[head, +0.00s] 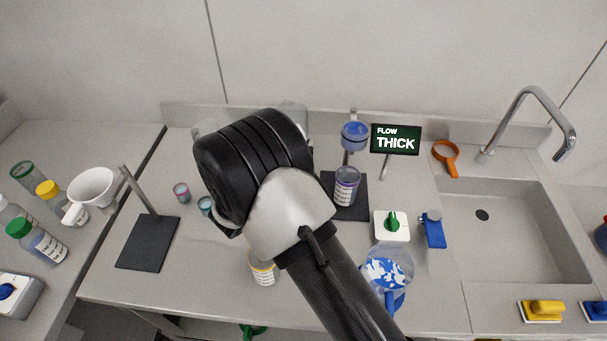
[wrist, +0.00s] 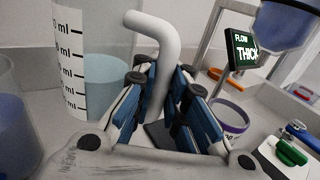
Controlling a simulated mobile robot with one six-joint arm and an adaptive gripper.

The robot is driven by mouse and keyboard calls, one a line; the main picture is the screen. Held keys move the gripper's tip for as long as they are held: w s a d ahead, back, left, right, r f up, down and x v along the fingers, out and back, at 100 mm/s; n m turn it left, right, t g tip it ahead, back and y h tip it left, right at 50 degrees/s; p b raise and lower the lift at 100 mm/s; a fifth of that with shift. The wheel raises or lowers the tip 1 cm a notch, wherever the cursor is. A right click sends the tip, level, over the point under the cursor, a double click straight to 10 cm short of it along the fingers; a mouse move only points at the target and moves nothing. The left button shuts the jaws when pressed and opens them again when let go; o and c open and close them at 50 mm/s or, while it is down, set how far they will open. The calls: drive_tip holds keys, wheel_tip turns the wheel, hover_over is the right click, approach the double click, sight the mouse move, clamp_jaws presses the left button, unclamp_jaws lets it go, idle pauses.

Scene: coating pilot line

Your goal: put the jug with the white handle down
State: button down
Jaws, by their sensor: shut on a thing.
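The jug with the white handle (wrist: 80,75) is at the left of the wrist view. It is clear, with black ml marks on a white strip and pale blue liquid inside. My gripper (wrist: 163,80) is shut on its white handle (wrist: 155,30), which stands between the two blue-padded fingers. In the head view my wrist and arm hide the fingers and most of the jug; a clear part (head: 293,113) shows behind them. The jug's base is hidden, so I cannot tell whether it touches the bench.
A sign reading FLOW THICK (head: 396,140) and a blue cup on a stand (head: 354,136) are at the back. A labelled jar (head: 346,187) stands below the cup. A blue-handled jug (head: 390,268) is at front right; the sink (head: 500,235) is farther right.

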wheel_tip(320, 180, down, 7)
drive_tip(key=shift+a+f+b, duration=0.1)
drive_tip(key=shift+f+b, duration=0.05)
drive_tip(key=shift+b, duration=0.8)
drive_tip(key=c, duration=2.1)
unclamp_jaws()
drive_tip(key=shift+f, duration=0.15)
drive_tip(key=shift+c, duration=0.2)
drive_tip(key=o, duration=0.5)
drive_tip(key=shift+o, duration=0.2)
